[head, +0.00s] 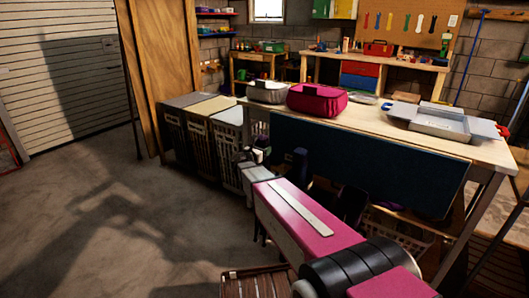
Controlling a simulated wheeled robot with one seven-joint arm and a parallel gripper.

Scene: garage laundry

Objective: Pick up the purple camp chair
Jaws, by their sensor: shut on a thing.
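My gripper (250,156) is at the far end of my pink arm, near the left end of the long workbench and just below its top. It is small in the head view, and its fingers are partly hidden by my own wrist. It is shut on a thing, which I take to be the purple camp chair. A dark bluish-purple shape (300,160) shows just right of my wrist, in front of the bench's dark panel. My arm hides most of it, and I cannot make out its full outline or where the fingers touch it.
The long workbench (385,128) carries a grey bag (268,92), a magenta bag (317,100) and a metal tray (438,122). Laundry hampers (196,135) stand at its left end. A slatted wooden seat (255,284) is close in front. The concrete floor on the left is clear.

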